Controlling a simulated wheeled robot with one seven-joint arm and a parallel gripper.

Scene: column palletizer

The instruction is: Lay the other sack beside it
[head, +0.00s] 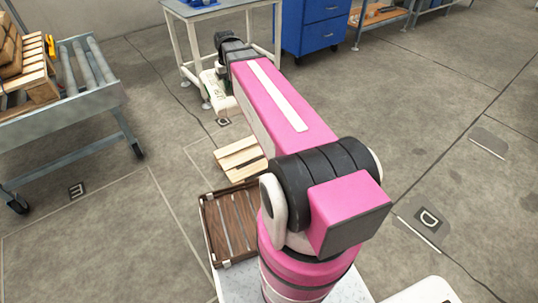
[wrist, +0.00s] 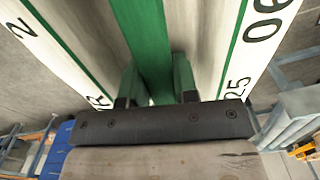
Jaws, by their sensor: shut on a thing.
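My gripper (wrist: 157,88) is shut on a sack, with a green finger on each side of it in the wrist view. The sack (wrist: 150,38) is pale with a broad green middle stripe and dark printed figures; it fills the upper part of that view. In the head view a pale part of the sack (head: 209,80) shows just left of my wrist; the fingers are hidden there. A light wooden pallet (head: 240,160) lies on the floor, partly behind my arm. The visible part of it is bare. I see no second sack.
A brown slatted tray (head: 228,228) sits close to my arm's base. A roller conveyor (head: 85,65) with pallets stands at the left. A workbench (head: 215,8) and a blue cabinet (head: 316,25) stand at the back. The floor at the right is largely clear.

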